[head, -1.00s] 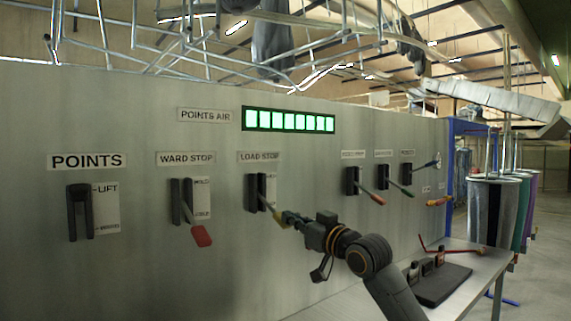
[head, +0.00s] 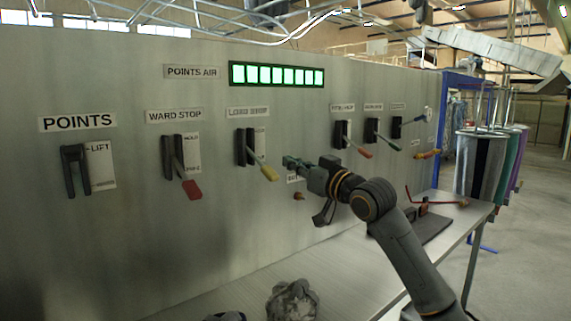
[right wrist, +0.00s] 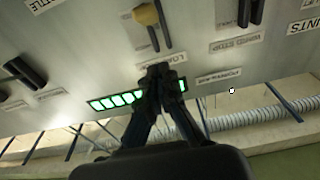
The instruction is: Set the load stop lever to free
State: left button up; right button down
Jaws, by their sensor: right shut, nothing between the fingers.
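The load stop lever (head: 269,172) has a yellow handle and sticks out from its dark slot under the LOAD STOP label (head: 248,111), sloping down to the right. My right gripper (head: 287,162) is shut and empty, just right of the yellow handle in the head view. In the right wrist view, which looks upside down, the shut fingertips (right wrist: 158,72) are in front of the panel near the partly covered label, and the yellow handle (right wrist: 148,14) is above them, apart. The lever's position words are too blurred to read. My left gripper is not in view.
The red ward stop lever (head: 190,188) and the dark points lever (head: 76,170) are to the left. Several smaller levers, one with a red handle (head: 364,152), are to the right. Below is a table (head: 240,285) with a crumpled grey item (head: 292,300). Green lights (head: 277,75) are lit above.

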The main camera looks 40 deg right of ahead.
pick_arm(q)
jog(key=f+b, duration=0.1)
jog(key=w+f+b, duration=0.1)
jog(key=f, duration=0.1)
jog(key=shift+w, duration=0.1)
pick_arm(e)
jog(key=s+f, duration=0.1)
jog(key=s, duration=0.4)
jog(key=shift+s+d+f, duration=0.25)
jog(key=shift+s+d, duration=0.05)
jog(key=shift+s, duration=0.1)
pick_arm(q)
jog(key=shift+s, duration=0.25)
